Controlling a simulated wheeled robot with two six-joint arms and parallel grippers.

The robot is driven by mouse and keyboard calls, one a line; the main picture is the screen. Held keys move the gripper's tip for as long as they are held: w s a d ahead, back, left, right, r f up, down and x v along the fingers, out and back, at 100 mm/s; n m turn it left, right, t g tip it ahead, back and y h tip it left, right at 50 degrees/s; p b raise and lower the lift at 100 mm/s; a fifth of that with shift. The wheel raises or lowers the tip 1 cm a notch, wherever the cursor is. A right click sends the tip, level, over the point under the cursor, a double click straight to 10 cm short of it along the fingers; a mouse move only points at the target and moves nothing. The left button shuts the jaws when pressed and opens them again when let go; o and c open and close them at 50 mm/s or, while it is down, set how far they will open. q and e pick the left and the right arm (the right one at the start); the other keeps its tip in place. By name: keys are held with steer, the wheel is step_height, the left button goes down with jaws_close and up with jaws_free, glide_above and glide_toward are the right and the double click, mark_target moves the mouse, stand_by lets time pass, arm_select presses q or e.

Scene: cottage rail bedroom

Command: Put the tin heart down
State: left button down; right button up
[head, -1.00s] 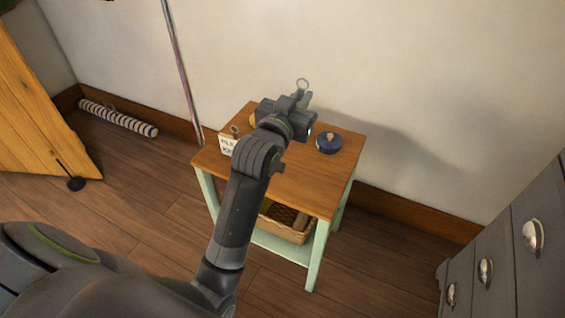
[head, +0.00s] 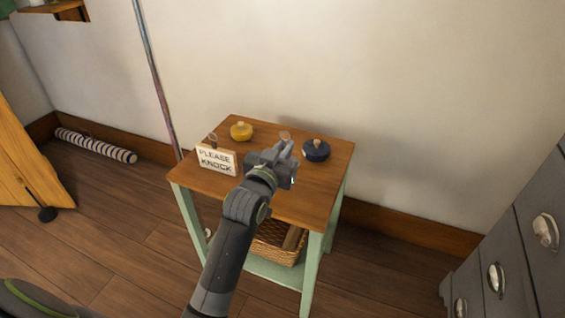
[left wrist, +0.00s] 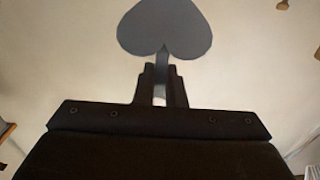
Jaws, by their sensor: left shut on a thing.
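In the head view my left gripper (head: 284,152) is over the wooden top of the small side table (head: 310,195), between a yellow lidded pot and a dark blue one. Only a small bit of the heart shows there above the fingers. I cannot tell how high it is above the tabletop. My right gripper is not in view.
On the table stand a "PLEASE KNOCK" sign (head: 216,159), the yellow pot (head: 241,131) and the blue pot (head: 316,150). A wicker basket (head: 275,245) is on the lower shelf. Grey drawers (head: 515,245) stand at right. The tabletop's front right is clear.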

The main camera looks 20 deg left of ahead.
arm_select(q)
step_height(320, 180, down, 3)
steer(key=shift+r+b, duration=0.1)
steer(key=shift+b, duration=0.4)
steer(key=shift+f, duration=0.35)
steer(key=shift+r, duration=0.1)
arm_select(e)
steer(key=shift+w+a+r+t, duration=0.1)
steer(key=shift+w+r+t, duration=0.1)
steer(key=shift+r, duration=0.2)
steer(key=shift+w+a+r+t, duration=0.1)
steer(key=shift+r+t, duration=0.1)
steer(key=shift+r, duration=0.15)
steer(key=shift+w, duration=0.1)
arm_select(q)
steer(key=c, duration=1.5)
jaws_free()
